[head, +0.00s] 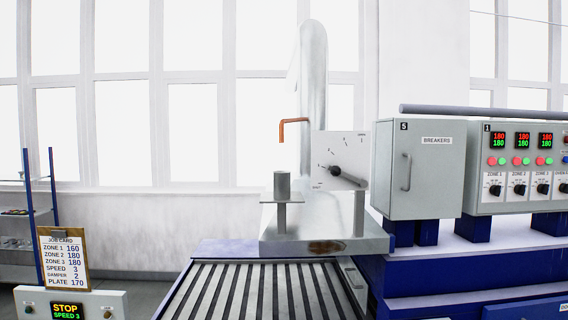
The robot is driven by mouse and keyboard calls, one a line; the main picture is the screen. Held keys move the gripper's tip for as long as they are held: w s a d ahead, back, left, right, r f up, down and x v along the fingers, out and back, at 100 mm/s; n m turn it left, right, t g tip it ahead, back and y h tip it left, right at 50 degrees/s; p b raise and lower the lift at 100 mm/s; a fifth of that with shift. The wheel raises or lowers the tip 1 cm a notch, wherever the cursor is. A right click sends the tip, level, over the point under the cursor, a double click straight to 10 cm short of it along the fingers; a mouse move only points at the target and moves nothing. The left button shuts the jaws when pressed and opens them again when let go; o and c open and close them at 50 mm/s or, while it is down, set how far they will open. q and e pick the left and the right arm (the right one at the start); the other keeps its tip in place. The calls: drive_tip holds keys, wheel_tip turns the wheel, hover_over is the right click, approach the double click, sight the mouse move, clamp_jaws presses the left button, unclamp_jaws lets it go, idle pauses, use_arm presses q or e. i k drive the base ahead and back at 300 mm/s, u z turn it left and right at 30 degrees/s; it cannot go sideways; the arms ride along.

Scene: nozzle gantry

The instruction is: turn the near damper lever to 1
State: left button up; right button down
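A pale dial plate (342,152) stands beside the big silver duct near the middle of the head view. It has small marks and tiny print at its upper right and lower left corners, too small to read surely. A black lever (348,176) is pivoted on it, its knob (334,169) toward the left. I cannot read which mark it points at. A bent copper-coloured rod (292,124) juts left from behind the plate's upper left. Neither of my grippers is in view.
A grey breaker cabinet (418,170) and zone control panel (520,165) stand right. A job card (63,262) at left reads damper 2.

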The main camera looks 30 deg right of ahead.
sight(335, 170)
drive_tip(key=u, duration=0.1)
drive_tip(key=i, duration=0.85)
drive_tip(key=z, duration=0.1)
